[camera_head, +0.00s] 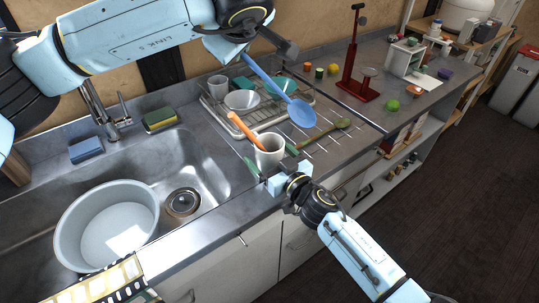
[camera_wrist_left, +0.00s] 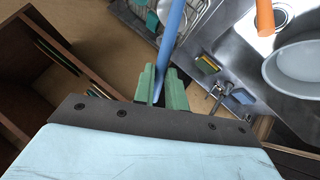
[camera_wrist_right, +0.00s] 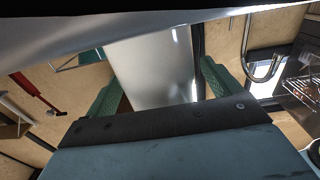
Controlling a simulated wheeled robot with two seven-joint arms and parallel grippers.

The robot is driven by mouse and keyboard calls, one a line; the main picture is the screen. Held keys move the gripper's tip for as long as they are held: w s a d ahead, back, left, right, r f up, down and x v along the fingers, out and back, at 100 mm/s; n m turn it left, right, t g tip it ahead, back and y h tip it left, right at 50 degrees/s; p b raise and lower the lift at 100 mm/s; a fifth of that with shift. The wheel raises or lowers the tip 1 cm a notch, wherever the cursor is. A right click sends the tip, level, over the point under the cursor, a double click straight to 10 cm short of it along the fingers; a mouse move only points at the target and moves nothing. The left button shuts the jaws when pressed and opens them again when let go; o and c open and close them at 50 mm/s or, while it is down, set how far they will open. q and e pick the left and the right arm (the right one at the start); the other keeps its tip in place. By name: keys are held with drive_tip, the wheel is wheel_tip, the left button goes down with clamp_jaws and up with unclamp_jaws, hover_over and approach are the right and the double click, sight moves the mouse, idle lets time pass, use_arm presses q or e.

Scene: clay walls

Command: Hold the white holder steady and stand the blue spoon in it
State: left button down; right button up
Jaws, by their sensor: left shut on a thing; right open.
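The white holder (camera_head: 269,150) stands upright on the counter beside the sink, with an orange-handled utensil (camera_head: 245,130) leaning in it. My right gripper (camera_head: 272,162) is open, with its green fingers on either side of the holder. In the right wrist view the holder's pale wall (camera_wrist_right: 155,65) fills the gap between the fingers (camera_wrist_right: 165,88). My left gripper (camera_wrist_left: 160,88) is shut on the handle of the blue spoon (camera_head: 302,112). The spoon is tilted, its bowl beyond and to the right of the holder. The left fingertips are hidden in the head view.
A dish rack (camera_head: 215,118) with a bowl and cups stands behind the holder. A green spoon (camera_head: 335,128) lies on the ribbed drainboard. The sink with a large grey basin (camera_head: 105,222) is at the left. A red stand (camera_head: 350,85) is farther back.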

drive_tip(key=c, duration=1.3)
use_arm(q)
wheel_tip(320, 180, down, 10)
drive_tip(key=c, duration=1.3)
unclamp_jaws()
drive_tip(key=shift+c, duration=0.2)
drive_tip(key=v, duration=1.2)
